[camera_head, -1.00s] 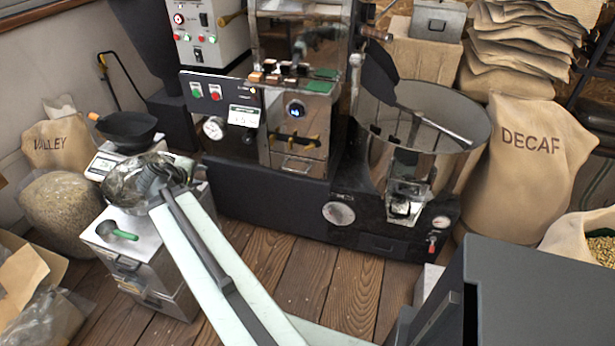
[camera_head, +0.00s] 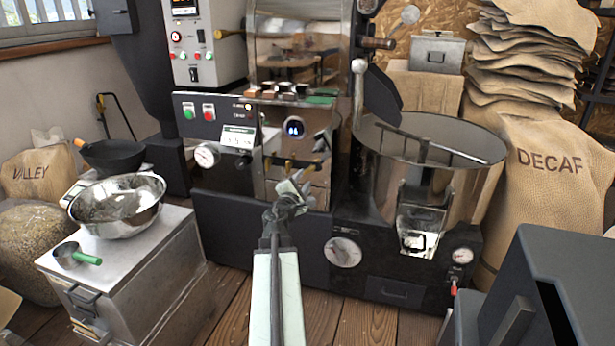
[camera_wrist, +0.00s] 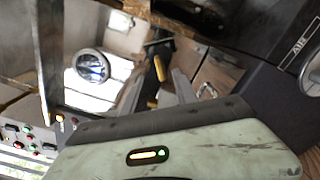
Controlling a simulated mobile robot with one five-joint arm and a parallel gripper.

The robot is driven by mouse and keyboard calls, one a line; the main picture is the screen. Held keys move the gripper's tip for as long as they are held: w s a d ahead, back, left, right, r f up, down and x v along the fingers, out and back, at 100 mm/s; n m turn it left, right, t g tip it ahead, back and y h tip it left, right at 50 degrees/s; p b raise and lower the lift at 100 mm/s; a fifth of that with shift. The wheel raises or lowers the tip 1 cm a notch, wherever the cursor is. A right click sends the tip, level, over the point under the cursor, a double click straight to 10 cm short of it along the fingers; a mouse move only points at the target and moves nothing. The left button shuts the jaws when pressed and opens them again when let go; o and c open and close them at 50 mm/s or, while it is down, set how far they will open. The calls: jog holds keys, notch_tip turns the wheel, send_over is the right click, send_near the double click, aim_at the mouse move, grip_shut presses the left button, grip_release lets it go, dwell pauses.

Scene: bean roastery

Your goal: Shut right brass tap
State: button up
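A row of small brass taps (camera_head: 289,164) sits on the shiny front panel of the roaster, below its round blue display. The right end of the row is partly hidden by my gripper. My gripper (camera_head: 296,186) is raised in front of the panel, just below and right of the row. In the wrist view two brass-coloured pieces (camera_wrist: 159,68) show ahead, roughly between the fingers of my gripper (camera_wrist: 157,88). The fingers stand apart, with nothing held between them. I cannot tell which way each tap is turned, nor whether a finger touches one.
A round cooling bin (camera_head: 470,185) with a stirring arm stands right of the panel. A steel bowl (camera_head: 118,198) and a green-handled scoop (camera_head: 78,255) rest on a metal cabinet (camera_head: 150,245) at left. A dark grey box (camera_head: 565,265) is at lower right. Wooden floor lies between.

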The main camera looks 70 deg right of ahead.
aim_at(309, 172)
jog(key=d, duration=0.6)
jog(key=shift+w, duration=0.2)
jog(key=shift+c, duration=0.3)
grip_shut()
jog(key=shift+m, duration=3.2)
jog(key=shift+a, duration=0.1)
